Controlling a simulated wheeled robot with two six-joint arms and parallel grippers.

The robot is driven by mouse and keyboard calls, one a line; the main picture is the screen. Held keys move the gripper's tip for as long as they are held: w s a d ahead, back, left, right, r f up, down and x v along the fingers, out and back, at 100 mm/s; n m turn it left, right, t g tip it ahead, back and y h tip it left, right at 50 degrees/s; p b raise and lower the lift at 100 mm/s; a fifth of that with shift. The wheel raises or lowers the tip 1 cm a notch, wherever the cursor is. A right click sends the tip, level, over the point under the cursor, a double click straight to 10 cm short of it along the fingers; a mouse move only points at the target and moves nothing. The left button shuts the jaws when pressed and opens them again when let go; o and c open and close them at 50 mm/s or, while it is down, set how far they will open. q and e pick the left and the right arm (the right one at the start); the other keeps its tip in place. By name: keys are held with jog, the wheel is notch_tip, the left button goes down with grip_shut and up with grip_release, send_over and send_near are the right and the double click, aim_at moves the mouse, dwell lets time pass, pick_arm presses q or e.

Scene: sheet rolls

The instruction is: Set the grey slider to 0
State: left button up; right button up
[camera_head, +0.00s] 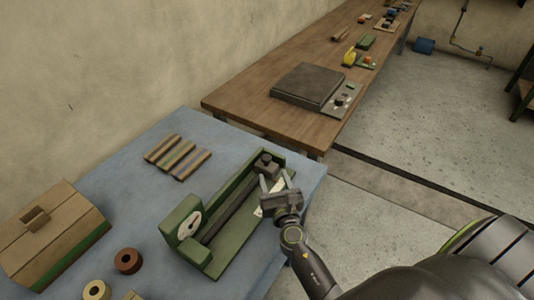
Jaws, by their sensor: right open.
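A green device (213,257) with a long channel stands on the blue table, with a white dial (188,224) on its near-left block. A dark grey slider with a round knob (266,159) sits at the far end of the channel. My left gripper is not in view.
The blue table (130,185) also holds striped sticks (178,157), a wooden box (50,235) and several rolls, including a brown one (127,261). A wooden bench (240,97) with a dark flat machine (306,86) stands behind.

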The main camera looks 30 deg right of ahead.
aim_at(268, 161)
jog(key=x, duration=0.9)
jog(key=shift+w+d, duration=0.15)
jog(key=shift+w, duration=0.2)
jog(key=shift+c, duration=0.4)
grip_shut()
